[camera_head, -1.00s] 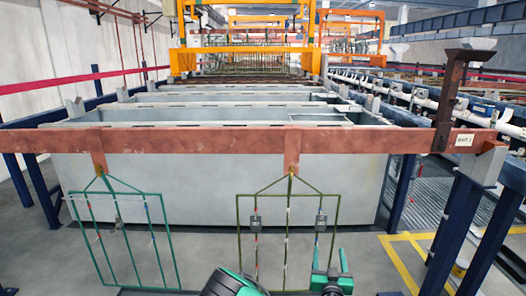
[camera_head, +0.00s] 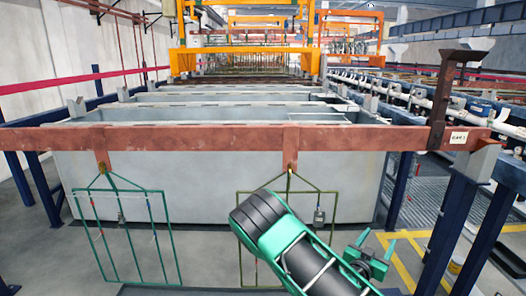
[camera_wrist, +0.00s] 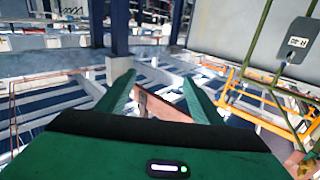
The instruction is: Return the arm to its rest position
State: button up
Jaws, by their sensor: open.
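My gripper (camera_head: 377,243) is at the lower right in the head view, in front of and right of the right rack. Its two green fingers are apart. In the wrist view my gripper (camera_wrist: 160,84) is open with nothing held between the fingers. My arm crosses in front of the right rack and hides much of its frame. A grey tagged part (camera_head: 319,216) hangs on that rack; a similar tagged part (camera_wrist: 297,40) shows at the right of the wrist view, apart from the fingers.
A rust-red beam (camera_head: 220,139) spans the scene above the arm. A green wire rack (camera_head: 165,194) hangs from it at left. Grey tanks (camera_head: 215,172) stand behind. A dark blue post (camera_head: 447,222) supports the beam at right. Floor right of the gripper has yellow lines.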

jog(key=s+d+r+m+g+y, duration=0.1)
jog(key=s+d+r+m+g, duration=0.15)
jog(key=s+d+g, duration=0.6)
jog(key=s+d+r+m+g+y, duration=0.15)
jog(key=s+d+m+g, duration=0.35)
jog(key=s, duration=0.7)
jog(key=s+a+r+n+y, duration=0.5)
jog(key=s+a, duration=0.1)
jog(key=s, duration=0.4)
jog(key=s+a+r+n+y, duration=0.4)
jog(key=s+a+r, duration=0.2)
jog(key=s, duration=0.4)
jog(key=shift+r+n+y, duration=0.25)
jog(key=shift+n+y, duration=0.1)
jog(key=shift+d, duration=0.1)
jog(key=shift+w+f, duration=0.25)
jog(key=shift+w, duration=0.4)
